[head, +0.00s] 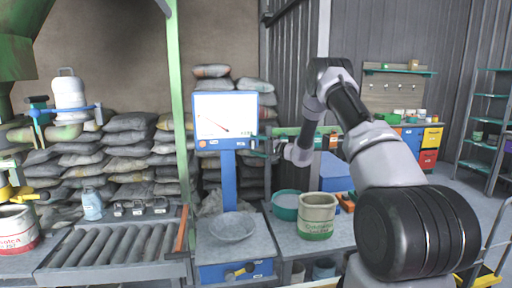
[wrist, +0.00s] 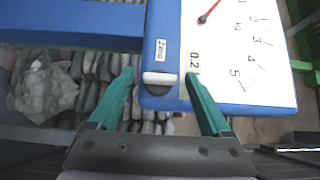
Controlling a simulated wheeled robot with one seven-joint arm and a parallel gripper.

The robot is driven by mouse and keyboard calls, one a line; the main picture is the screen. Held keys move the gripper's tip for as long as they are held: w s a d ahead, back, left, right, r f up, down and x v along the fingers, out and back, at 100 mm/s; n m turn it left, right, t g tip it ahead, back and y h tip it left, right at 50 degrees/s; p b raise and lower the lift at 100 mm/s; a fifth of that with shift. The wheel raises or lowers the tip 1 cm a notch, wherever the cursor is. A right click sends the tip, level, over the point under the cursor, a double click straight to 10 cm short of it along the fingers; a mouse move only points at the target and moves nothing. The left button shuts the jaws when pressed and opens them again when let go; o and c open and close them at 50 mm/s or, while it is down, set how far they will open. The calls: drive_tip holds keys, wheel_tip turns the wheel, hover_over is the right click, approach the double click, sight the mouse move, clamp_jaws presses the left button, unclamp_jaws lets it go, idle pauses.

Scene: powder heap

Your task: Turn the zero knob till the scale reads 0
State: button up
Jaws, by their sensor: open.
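The scale has a blue display head (head: 253,107) with a white dial face (head: 215,108) and a red needle (head: 212,123) slanting from upper left to lower right. In the wrist view the dial shows turned, with a red needle (wrist: 211,10) and printed numbers; the 0 mark is out of that view. The zero knob (wrist: 160,80), dark with a pale bar across it, sits by the "Zero" label (wrist: 162,50). My gripper (wrist: 159,78) is open, its green fingers on either side of the knob, with no clear contact. In the head view my gripper (head: 264,146) is at the display's lower right.
The scale's round pan (head: 232,227) looks empty below. A green post (head: 179,110) stands left of the display. A pale tub (head: 317,213) and a teal bowl (head: 286,203) stand on the right bench. Stacked sacks (head: 128,142) fill the back wall.

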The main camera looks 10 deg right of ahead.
drive_tip(key=shift+c, duration=0.3)
clamp_jaws()
drive_tip(key=shift+f+m+t+y, duration=0.2)
drive_tip(key=shift+m+t+y, duration=0.3)
drive_tip(key=shift+m, duration=0.2)
drive_tip(key=m+t, duration=0.2)
drive_tip(key=m, duration=0.1)
drive_tip(key=shift+f+y, duration=0.2)
drive_tip(key=shift+y, duration=0.2)
drive_tip(key=m+t+h, duration=0.1)
drive_tip(key=m+t, duration=0.2)
drive_tip(key=m, duration=0.1)
drive_tip(key=m+t+h, duration=0.2)
drive_tip(key=m+t, duration=0.1)
drive_tip(key=m, duration=0.2)
drive_tip(key=shift+a+f+t, duration=0.15)
drive_tip(key=shift+a+t, duration=0.05)
drive_tip(key=shift+t, duration=0.2)
